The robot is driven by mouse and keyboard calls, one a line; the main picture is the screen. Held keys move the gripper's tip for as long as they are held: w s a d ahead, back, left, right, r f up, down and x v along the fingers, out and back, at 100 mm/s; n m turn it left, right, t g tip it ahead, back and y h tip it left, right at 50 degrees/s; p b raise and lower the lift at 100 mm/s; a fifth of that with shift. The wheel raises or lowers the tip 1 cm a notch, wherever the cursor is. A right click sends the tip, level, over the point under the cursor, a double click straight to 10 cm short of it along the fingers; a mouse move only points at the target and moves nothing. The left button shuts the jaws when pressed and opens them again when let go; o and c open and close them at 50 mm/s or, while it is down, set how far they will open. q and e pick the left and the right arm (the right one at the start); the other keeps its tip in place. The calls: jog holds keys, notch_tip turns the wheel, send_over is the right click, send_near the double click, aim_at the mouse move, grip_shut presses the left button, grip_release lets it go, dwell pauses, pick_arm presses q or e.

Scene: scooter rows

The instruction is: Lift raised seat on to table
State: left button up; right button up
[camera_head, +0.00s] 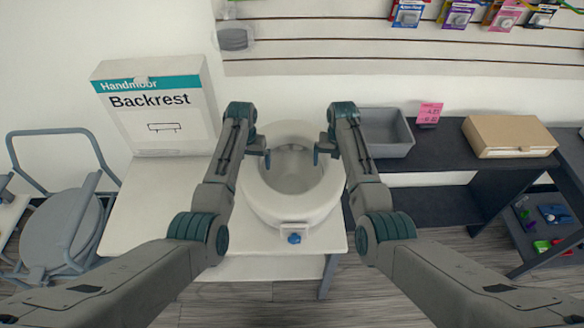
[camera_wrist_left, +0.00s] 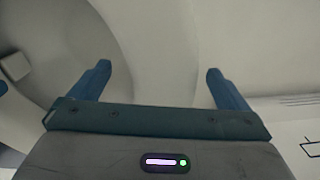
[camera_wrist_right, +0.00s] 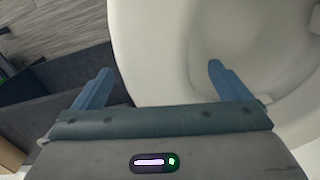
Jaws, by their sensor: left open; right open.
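The raised seat (camera_head: 285,208) is a white ring with a deep open bowl and a blue knob (camera_head: 294,238) at its front. It appears to rest on the right end of the white table (camera_head: 150,205). My left gripper (camera_head: 258,154) is open at the seat's left rim. My right gripper (camera_head: 326,154) is open at its right rim. In each wrist view, one finger is over the bowl and the other is toward the outside, with the pale rim (camera_wrist_right: 150,60) between them. I cannot tell whether the fingers touch it.
A Backrest box (camera_head: 155,110) stands at the table's back left. A grey commode chair (camera_head: 62,225) is at far left. To the right, a dark shelf (camera_head: 440,150) carries a grey bin (camera_head: 385,130) and a cardboard box (camera_head: 508,135). Small packs hang on the wall above.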

pick_arm(q)
notch_tip(320, 180, down, 2)
jog(key=shift+s+f, duration=0.1)
pick_arm(e)
notch_tip(320, 180, down, 2)
jog(key=shift+s+f, duration=0.1)
pick_arm(q)
jog(key=shift+f, duration=0.65)
pick_arm(e)
jog(key=shift+f, duration=0.7)
pick_arm(q)
jog(key=shift+c, duration=0.7)
pick_arm(e)
jog(key=shift+r, duration=0.1)
jog(key=shift+c, duration=0.7)
pick_arm(q)
jog(key=c, duration=1.6)
pick_arm(e)
jog(key=c, duration=1.7)
pick_arm(q)
jog(key=shift+r, duration=0.1)
jog(key=shift+c, duration=0.2)
pick_arm(e)
jog(key=shift+o, duration=0.2)
